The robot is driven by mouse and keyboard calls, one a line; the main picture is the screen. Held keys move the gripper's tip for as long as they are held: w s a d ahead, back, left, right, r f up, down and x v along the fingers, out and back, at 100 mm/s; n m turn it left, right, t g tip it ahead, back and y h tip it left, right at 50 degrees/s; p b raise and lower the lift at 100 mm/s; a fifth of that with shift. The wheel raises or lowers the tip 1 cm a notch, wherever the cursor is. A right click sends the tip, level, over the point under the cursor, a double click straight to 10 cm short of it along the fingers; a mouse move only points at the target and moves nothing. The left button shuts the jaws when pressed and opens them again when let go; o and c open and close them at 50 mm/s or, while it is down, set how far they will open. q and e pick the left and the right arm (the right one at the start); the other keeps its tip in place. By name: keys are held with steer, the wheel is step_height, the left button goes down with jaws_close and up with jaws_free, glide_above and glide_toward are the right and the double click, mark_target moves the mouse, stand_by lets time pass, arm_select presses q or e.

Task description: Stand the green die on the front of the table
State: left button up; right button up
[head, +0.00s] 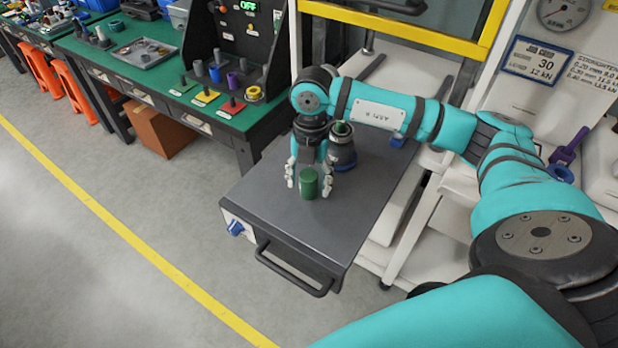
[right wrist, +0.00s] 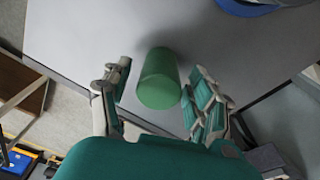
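The green die (head: 309,184) is a plain cylinder that appears to stand upright on the bare front part of the dark grey table (head: 265,200). My right gripper (head: 309,183) points down around it, with fingers on both sides. In the right wrist view the die (right wrist: 159,78) is between the spread fingers of the right gripper (right wrist: 160,95). A clear gap shows on the left side, and the right fingers are nearer, close to its edge. My left gripper is not in view.
A dark round fixture with a green top (head: 342,147) stands on the table just behind the gripper. A green workbench (head: 225,120) with colored cylinders is at the left.

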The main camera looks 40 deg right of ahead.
mark_target(311, 171)
steer(key=shift+r, duration=0.1)
steer(key=shift+w+r, duration=0.1)
steer(key=shift+r, duration=0.1)
steer(key=r, duration=0.3)
steer(key=r+b, duration=0.1)
steer(key=r, duration=0.3)
steer(key=r+b, duration=0.1)
steer(key=r, duration=0.2)
steer(key=shift+w+d+r, duration=0.25)
steer(key=shift+d, duration=0.1)
steer(key=shift+r, duration=0.6)
steer(key=shift+d, duration=0.1)
